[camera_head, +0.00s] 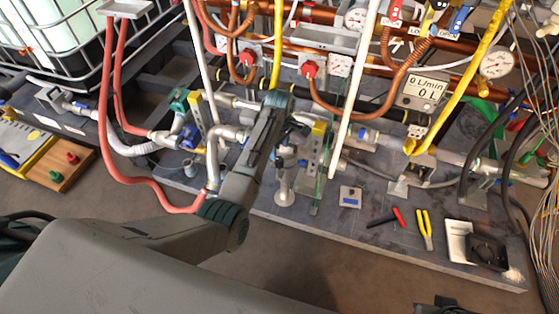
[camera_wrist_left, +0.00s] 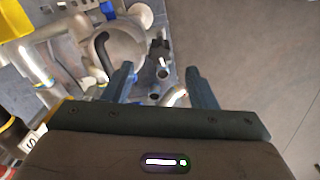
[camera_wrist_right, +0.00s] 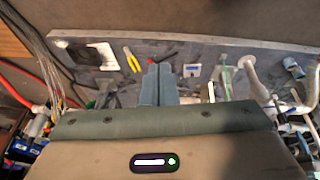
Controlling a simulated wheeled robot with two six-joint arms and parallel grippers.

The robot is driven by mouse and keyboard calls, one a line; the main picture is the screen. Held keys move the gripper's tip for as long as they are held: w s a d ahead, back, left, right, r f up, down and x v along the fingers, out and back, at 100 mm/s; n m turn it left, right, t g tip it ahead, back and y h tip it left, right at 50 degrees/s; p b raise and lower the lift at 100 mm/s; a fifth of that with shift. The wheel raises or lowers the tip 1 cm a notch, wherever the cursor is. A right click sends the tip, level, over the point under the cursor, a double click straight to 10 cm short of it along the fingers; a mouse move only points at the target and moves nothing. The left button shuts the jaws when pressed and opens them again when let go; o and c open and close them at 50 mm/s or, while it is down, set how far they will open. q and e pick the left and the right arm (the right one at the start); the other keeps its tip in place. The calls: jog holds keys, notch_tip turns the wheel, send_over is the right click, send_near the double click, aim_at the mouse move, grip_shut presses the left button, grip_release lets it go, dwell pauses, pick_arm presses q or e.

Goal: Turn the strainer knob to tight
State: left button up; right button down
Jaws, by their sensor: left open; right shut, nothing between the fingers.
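My left gripper (camera_head: 298,129) is at the middle pipework; its forearm covers part of the pipes behind it. In the left wrist view, the left gripper (camera_wrist_left: 159,68) is open and holds nothing. A small dark fitting (camera_wrist_left: 161,52) shows in the gap between its fingers, apart from both. A round grey part (camera_wrist_left: 124,44) with a dark curved piece lies just left of the fingers. I cannot tell which part is the strainer knob. A grey upright fitting (camera_head: 284,190) stands below the left gripper. My right gripper (camera_wrist_right: 158,68) is shut and empty, pointing toward the grey board.
The grey board (camera_head: 330,222) carries red-and-black pliers (camera_head: 385,219), yellow pliers (camera_head: 424,230) and a small box (camera_head: 350,197). A black tray (camera_head: 489,252) lies at its right end. Floor in front is clear.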

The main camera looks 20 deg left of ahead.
aim_at(279, 160)
pick_arm(q)
notch_tip(279, 160, down, 7)
jog(key=shift+f+b, duration=0.2)
jog(key=shift+b, duration=0.4)
pick_arm(e)
jog(key=shift+w+a+f+t+y, duration=0.3)
jog(key=shift+w+a+f+t, duration=0.2)
jog(key=shift+a+f+t, duration=0.2)
pick_arm(q)
jog(key=c, duration=1)
pick_arm(e)
jog(key=shift+s+d, duration=0.1)
